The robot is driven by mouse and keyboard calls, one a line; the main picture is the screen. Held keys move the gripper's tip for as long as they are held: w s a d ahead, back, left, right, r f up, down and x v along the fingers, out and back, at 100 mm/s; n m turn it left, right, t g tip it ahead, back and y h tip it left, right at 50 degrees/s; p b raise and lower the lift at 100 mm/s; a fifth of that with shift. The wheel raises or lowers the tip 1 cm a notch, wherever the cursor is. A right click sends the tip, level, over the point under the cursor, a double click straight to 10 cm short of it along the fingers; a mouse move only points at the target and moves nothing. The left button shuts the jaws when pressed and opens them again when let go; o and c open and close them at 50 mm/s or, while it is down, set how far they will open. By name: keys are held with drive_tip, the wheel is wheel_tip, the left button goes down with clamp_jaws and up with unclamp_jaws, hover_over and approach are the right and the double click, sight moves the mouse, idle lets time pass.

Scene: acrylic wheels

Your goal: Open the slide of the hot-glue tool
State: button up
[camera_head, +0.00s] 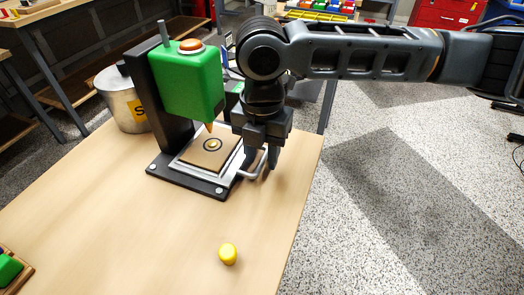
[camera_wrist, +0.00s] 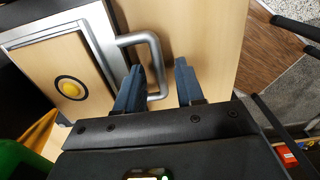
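The green hot-glue tool (camera_head: 188,88) stands on a black base at the back of the wooden table, its orange nozzle above the slide. The slide (camera_head: 186,160) is a silver-framed tray carrying a wooden plate with a yellow dot; it also shows in the wrist view (camera_wrist: 100,28). Its grey U-shaped handle (camera_head: 257,172) sticks out to the right. My gripper (camera_head: 262,162) points down at the handle. In the wrist view my gripper (camera_wrist: 159,72) is open, and the handle's outer bar (camera_wrist: 158,55) lies between its two fingers, with gaps visible. In the head view my gripper partly hides the handle.
A yellow knob-like piece (camera_head: 228,254) lies on the table (camera_head: 130,225) in front. A metal pot (camera_head: 122,100) stands behind left of the tool. The table's right edge is close to my gripper, with open floor beyond. Green parts (camera_head: 8,268) sit at the left corner.

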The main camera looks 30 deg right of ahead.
clamp_jaws()
idle(0.4)
